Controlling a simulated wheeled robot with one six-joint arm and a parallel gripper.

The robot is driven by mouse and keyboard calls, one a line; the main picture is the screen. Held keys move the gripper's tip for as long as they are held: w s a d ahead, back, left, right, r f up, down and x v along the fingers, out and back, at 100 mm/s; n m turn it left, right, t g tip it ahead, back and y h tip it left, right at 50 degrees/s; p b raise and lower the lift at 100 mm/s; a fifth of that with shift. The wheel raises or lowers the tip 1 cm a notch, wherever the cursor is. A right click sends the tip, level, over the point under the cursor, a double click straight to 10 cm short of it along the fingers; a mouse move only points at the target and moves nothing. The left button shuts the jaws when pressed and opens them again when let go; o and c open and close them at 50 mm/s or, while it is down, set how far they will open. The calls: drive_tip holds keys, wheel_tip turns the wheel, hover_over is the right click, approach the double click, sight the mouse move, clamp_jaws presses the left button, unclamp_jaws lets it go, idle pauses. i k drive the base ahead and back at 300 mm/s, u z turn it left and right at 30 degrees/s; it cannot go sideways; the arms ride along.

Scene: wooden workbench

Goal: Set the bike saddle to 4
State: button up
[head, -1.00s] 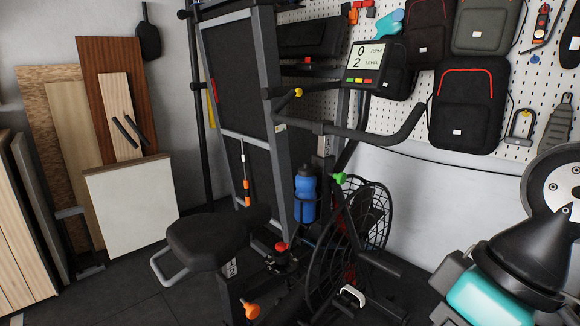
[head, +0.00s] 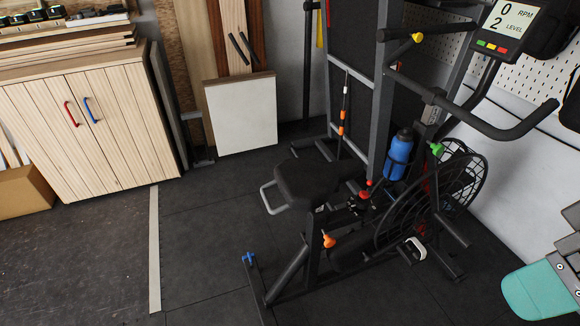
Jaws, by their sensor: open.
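The exercise bike's black saddle (head: 318,180) is at the centre of the head view, with a grey loop handle (head: 268,198) at its left rear. An orange knob (head: 328,241) is on the post below the saddle. A red knob (head: 368,184) is just right of the saddle. Any number scale on the seat post is too small to read. The bike's display (head: 508,28) shows 0 RPM and level 2.
A blue bottle (head: 397,158), a green knob (head: 437,149) and the caged fan wheel (head: 395,222) are right of the saddle. A wooden cabinet (head: 85,125) and a white panel (head: 242,116) stand behind left. The floor (head: 205,250) left of the bike is clear.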

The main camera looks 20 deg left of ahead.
sight(306, 185)
drive_tip(key=u, duration=0.1)
drive_tip(key=k, duration=0.4)
drive_tip(key=u, duration=1.4)
drive_tip(key=i, duration=1)
drive_tip(key=z, duration=0.7)
